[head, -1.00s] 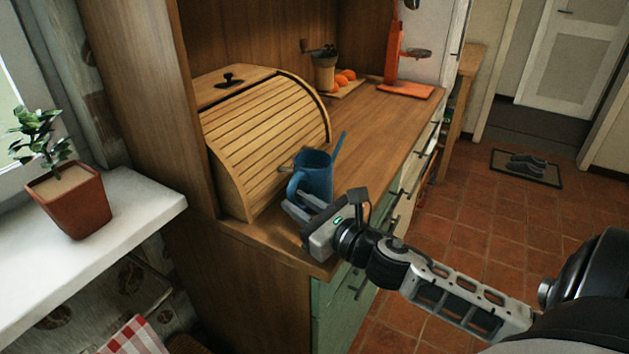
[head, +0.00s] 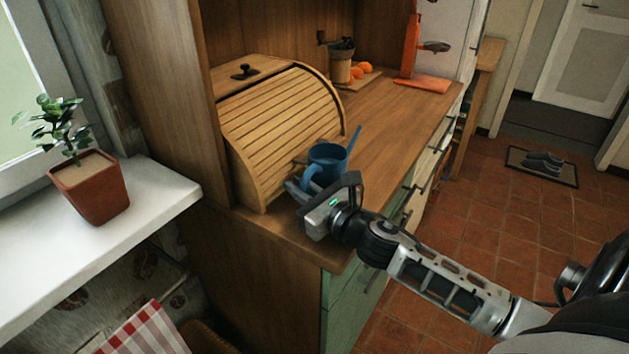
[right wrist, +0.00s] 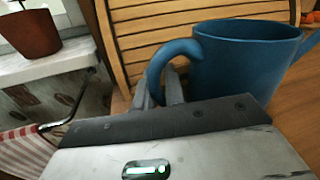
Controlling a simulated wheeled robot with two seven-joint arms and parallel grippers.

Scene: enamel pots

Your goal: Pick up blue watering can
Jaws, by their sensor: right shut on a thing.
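The blue watering can (head: 327,160) stands upright near the front left corner of the wooden counter, in front of the bread box. Its spout points up to the right and its handle faces left. My right gripper (head: 299,188) is at the handle, its arm coming in from the lower right. In the right wrist view the fingers (right wrist: 160,88) are shut on the handle of the can (right wrist: 245,60). The gripper hides the can's base in the head view, so I cannot tell whether it touches the counter. My left gripper is not in view.
The roll-top bread box (head: 280,125) stands close behind the can. A windowsill (head: 150,205) with a potted plant (head: 90,185) is at left. Oranges (head: 361,70) and an orange scale-like object (head: 418,80) sit farther back. The counter right of the can is clear.

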